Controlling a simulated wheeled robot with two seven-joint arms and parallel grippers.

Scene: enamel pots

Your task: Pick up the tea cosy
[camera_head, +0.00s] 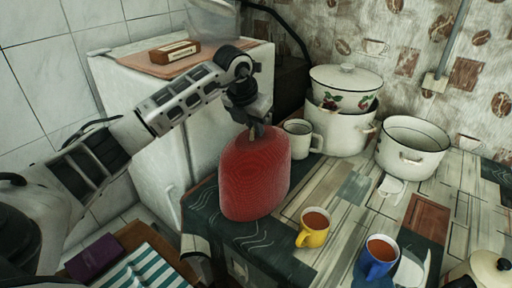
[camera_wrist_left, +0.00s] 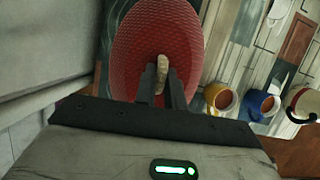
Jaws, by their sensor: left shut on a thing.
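The tea cosy (camera_head: 254,176) is a red, ribbed, dome-shaped cover near the left end of the patterned table. My left gripper (camera_head: 257,131) is above it, with its fingers at the cosy's top. In the left wrist view the red cosy (camera_wrist_left: 133,50) fills the upper middle. The left gripper's fingers (camera_wrist_left: 162,82) are shut on a small tan loop at the cosy's top. The cosy stands upright; I cannot tell whether its base touches the table. My right gripper is not in view.
A yellow mug (camera_head: 313,230) and a blue mug (camera_head: 378,258) with brown drink stand right of the cosy. A white mug (camera_head: 299,138), a lidded pot (camera_head: 343,128) and an open pot (camera_head: 411,148) stand behind. A white cabinet (camera_head: 140,120) is at left.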

